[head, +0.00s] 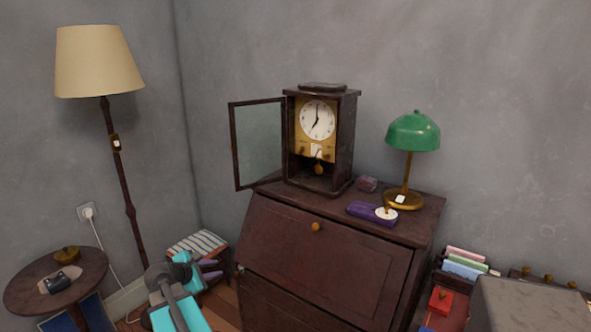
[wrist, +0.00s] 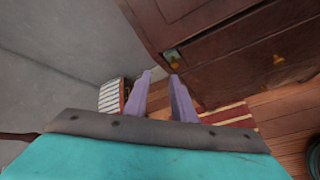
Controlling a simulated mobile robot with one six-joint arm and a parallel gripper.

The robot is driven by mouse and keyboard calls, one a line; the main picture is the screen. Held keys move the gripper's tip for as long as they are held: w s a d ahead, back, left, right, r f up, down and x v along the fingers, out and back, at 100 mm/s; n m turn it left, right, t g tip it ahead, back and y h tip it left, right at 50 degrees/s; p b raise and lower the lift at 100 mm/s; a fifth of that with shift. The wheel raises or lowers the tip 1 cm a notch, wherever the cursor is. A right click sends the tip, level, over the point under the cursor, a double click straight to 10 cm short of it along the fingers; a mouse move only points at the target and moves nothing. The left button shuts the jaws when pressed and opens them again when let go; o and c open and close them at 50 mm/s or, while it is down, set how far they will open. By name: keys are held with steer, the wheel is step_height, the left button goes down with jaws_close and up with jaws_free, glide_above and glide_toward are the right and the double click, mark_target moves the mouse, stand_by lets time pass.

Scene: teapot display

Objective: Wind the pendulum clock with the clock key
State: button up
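The pendulum clock (head: 318,122) stands upright on the dark wooden desk (head: 310,262), with its glass door (head: 258,143) swung open to the left. Its white dial, brass front plate and brass pendulum (head: 319,169) show. A purple case (head: 368,213) lies on the desk top right of the clock, with a small pale disc and a brass bit at its right end. I cannot make out a clock key for certain. My gripper (head: 218,270) is low, left of the desk front. In the wrist view its two purple fingers (wrist: 160,76) are apart with nothing between them.
A green lamp (head: 412,134) and a small purplish lump (head: 366,184) are on the desk. A striped-topped item (head: 197,244) stands behind my gripper. A floor lamp (head: 118,180) and round table (head: 22,290) are left. A file box and grey block (head: 530,305) are right.

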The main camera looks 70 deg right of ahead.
mark_target(302, 150)
steer(key=s+d+r+n+g+h, duration=0.1)
steer(key=s+d+r, duration=0.4)
steer(key=r, duration=0.6)
steer(key=s+d+r+g+h, duration=0.1)
steer(key=s+d+r+h, duration=0.2)
steer(key=r, duration=0.8)
steer(key=s+d+r+n+g+h, duration=0.1)
steer(key=s+d+r+g+h, duration=0.1)
steer(key=s+d+r, duration=0.5)
step_height(302, 150, up, 5)
steer(key=shift+s+d+f+n+p, duration=0.1)
steer(key=shift+s+d+n+p, duration=0.2)
steer(key=shift+d+p, duration=0.1)
steer(key=p+x, duration=0.1)
steer(key=x, duration=1.2)
steer(key=shift+d+p, duration=0.3)
steer(key=shift+p, duration=0.1)
steer(key=shift+s, duration=0.1)
jaws_close()
